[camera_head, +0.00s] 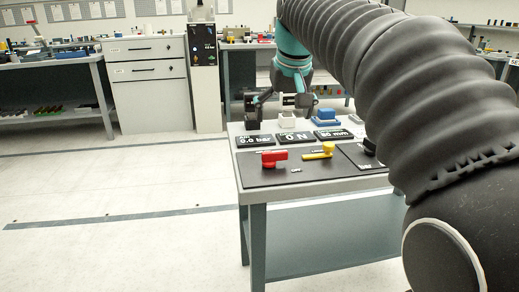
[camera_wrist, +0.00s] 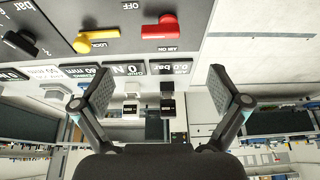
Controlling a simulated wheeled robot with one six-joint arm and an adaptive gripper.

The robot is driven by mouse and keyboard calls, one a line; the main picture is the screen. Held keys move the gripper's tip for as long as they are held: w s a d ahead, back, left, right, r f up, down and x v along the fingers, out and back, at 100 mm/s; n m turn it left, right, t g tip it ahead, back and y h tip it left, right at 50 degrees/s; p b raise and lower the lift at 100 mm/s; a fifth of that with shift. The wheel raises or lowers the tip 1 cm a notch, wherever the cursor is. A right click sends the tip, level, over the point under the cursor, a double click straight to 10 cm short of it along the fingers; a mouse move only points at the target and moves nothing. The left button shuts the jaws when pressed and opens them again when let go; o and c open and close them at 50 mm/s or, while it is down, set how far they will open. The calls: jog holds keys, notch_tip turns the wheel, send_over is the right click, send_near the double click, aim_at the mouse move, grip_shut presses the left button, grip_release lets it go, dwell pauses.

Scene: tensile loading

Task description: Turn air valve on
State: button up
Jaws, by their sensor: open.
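The red valve handle (camera_head: 274,158) sits on the dark panel on top of the small table. In the wrist view, which looks upside down, the red handle (camera_wrist: 164,28) lies near labels reading AIR ON and OFF. The air display (camera_head: 255,140) reads 0.0 bar. My gripper (camera_head: 284,101) hangs above the far side of the table, behind the displays as seen from the head camera. In the wrist view my gripper (camera_wrist: 160,98) has its two fingers wide apart with nothing between them. It is apart from the red handle.
A yellow handle (camera_head: 320,152) stands right of the red one, marked LOCK in the wrist view. A black knob (camera_head: 369,146) is farther right, partly hidden by my arm. A blue block (camera_head: 326,115) is at the table's back. Floor at left is clear.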

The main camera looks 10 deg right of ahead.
aim_at(275, 152)
jog(key=x, duration=0.4)
jog(key=b+x, duration=0.1)
jog(key=x, duration=0.8)
jog(key=shift+w+f+b, duration=0.15)
jog(key=shift+w+b, duration=0.2)
jog(key=shift+w, duration=0.15)
jog(key=c, duration=1.2)
